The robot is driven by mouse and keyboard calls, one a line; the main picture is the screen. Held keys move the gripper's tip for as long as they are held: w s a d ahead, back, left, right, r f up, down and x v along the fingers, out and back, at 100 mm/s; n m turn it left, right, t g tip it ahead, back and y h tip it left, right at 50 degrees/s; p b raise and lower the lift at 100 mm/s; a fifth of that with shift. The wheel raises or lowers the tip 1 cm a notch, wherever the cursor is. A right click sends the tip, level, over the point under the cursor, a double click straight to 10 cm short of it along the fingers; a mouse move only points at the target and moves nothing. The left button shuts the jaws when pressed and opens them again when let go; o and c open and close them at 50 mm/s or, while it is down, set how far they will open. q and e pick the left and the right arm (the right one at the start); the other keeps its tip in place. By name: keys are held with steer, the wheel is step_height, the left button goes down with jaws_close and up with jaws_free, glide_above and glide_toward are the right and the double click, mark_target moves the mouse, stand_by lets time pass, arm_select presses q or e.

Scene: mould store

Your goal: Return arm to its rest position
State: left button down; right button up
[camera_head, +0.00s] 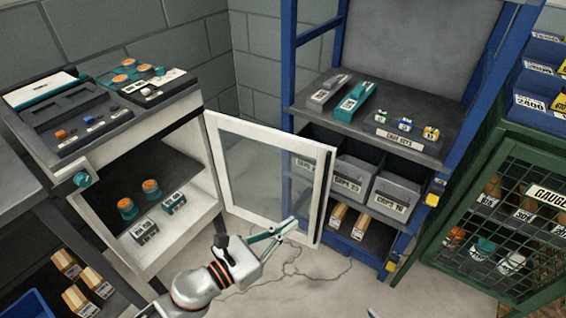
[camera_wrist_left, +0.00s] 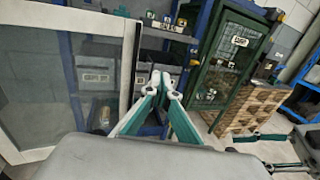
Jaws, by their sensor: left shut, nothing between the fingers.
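My left gripper (camera_head: 291,226) is shut and empty, in front of the lower part of the open glazed cabinet door (camera_head: 210,170). In the left wrist view its teal fingers (camera_wrist_left: 160,80) meet at the tips, and the white door frame (camera_wrist_left: 133,60) stands just left of them. I cannot tell whether the gripper touches the door. Teal and grey finger-like parts at the lower right of the wrist view look like my right gripper (camera_wrist_left: 277,152); its opening is unclear.
The white cabinet (camera_head: 180,245) stands open at left, with orange-topped knobs (camera_head: 151,188) inside. A blue rack (camera_head: 289,70) holds grey bins (camera_head: 352,176) behind the door. A green mesh cage (camera_head: 505,210) stands at right. The floor (camera_head: 330,285) in front is clear.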

arm_select(q)
steer(key=s+a+n+t+y+p, duration=0.25)
steer(key=a+n, duration=0.35)
steer(key=n, duration=0.6)
steer(key=s+a+n+t+y+p, duration=0.2)
steer(key=a+n+y+p, duration=0.3)
steer(key=n, duration=0.6)
steer(key=s+a+f+n+g+y+p, duration=0.1)
steer(key=s+a+f+n+g+y, duration=0.1)
steer(key=s+a+f+n, duration=0.2)
steer(key=s+a+f+n+g+y+p, duration=0.2)
steer(key=s+a+f+n, duration=0.3)
steer(key=s+a+n, duration=0.4)
steer(key=s+n, duration=0.3)
steer(key=n, duration=0.3)
steer(key=shift+s+n+g, duration=0.15)
steer(key=shift+n+g, duration=0.15)
steer(key=shift+g, duration=0.05)
arm_select(e)
steer(key=shift+m, duration=0.4)
steer(key=r, duration=0.1)
steer(key=s+r, duration=0.1)
steer(key=r, duration=0.3)
steer(key=shift+s+a+r, duration=0.2)
steer(key=shift+a, duration=0.05)
arm_select(q)
steer(key=shift+y, duration=0.25)
arm_select(e)
steer(key=shift+w+r, duration=0.25)
steer(key=shift+r, duration=0.1)
